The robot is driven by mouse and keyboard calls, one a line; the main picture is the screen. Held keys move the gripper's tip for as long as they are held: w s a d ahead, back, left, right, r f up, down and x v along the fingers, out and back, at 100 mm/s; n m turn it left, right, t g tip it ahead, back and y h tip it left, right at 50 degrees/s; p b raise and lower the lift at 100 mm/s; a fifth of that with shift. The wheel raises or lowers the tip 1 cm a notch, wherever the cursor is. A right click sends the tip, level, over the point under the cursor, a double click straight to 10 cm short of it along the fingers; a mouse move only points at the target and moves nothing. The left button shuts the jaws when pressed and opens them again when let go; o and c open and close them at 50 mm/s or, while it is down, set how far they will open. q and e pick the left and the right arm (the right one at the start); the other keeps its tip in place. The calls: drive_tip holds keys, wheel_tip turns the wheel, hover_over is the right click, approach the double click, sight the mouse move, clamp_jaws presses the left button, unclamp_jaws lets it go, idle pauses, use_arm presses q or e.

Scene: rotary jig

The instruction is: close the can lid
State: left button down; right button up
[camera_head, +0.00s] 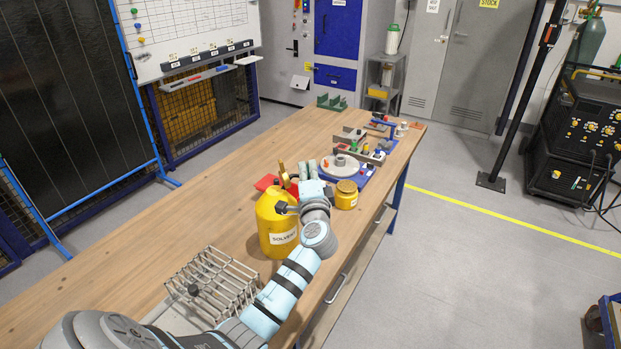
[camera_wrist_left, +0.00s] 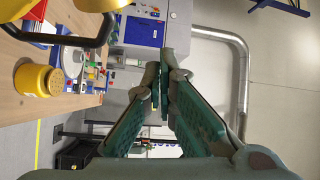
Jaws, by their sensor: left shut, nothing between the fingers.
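The yellow can (camera_head: 274,229) labelled SOLVENT stands upright on the wooden bench. Its golden-yellow lid (camera_head: 284,175) stands raised above the can's top, tilted up. My left gripper (camera_head: 306,165) is just right of the lid, at about its height, and appears apart from it. In the left wrist view its fingers (camera_wrist_left: 164,72) meet at the tips with nothing between them. A yellow part, probably of the can or its lid, shows at that view's top edge, beside a grey curved bar. My wrist hides part of the can's right side. My right gripper is out of view.
A small yellow jar (camera_head: 347,195) stands right of my wrist; it also shows in the wrist view (camera_wrist_left: 38,80). A round grey jig (camera_head: 341,167) is beyond. A wire rack (camera_head: 213,282) is in front. The bench's left side is clear.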

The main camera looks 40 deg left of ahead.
sight(284, 175)
use_arm(q)
drive_tip(key=a, duration=0.1)
drive_tip(key=a+p, duration=0.2)
drive_tip(key=a, duration=0.1)
drive_tip(key=shift+s+a+f, duration=0.1)
drive_tip(key=shift+s+f, duration=0.2)
drive_tip(key=shift+s, duration=0.05)
drive_tip(key=shift+w, duration=0.1)
